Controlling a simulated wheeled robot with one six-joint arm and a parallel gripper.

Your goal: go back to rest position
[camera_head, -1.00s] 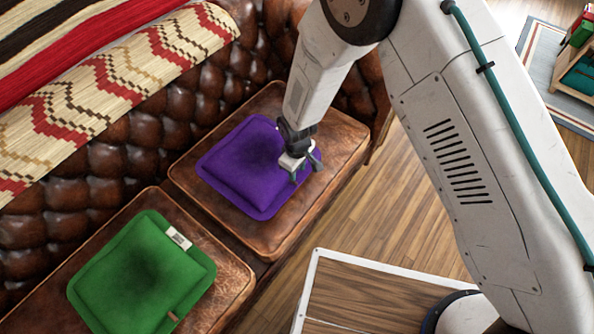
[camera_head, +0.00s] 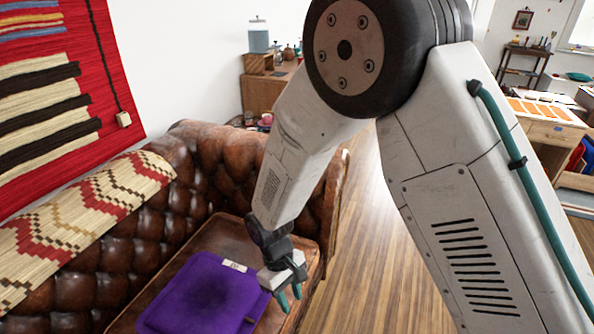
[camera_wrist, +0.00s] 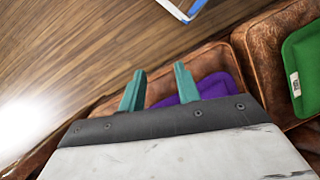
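My gripper (camera_head: 290,300) hangs over the right edge of the purple cushion (camera_head: 200,297), its fingers pointing down. In the wrist view my gripper (camera_wrist: 158,84) shows two teal fingers spread apart with nothing between them. The purple cushion lies flat on the brown leather sofa seat, with a white tag on its far edge. Part of it also shows in the wrist view (camera_wrist: 214,85), partly hidden behind my gripper. It looks clear of the fingers, though the exact height is hard to tell.
The tufted leather sofa (camera_head: 142,215) has a patterned blanket (camera_head: 85,205) over its back. A green cushion (camera_wrist: 304,68) lies on another seat. A wooden cabinet (camera_head: 262,93) stands behind. Wooden floor (camera_head: 367,260) is open right of the sofa.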

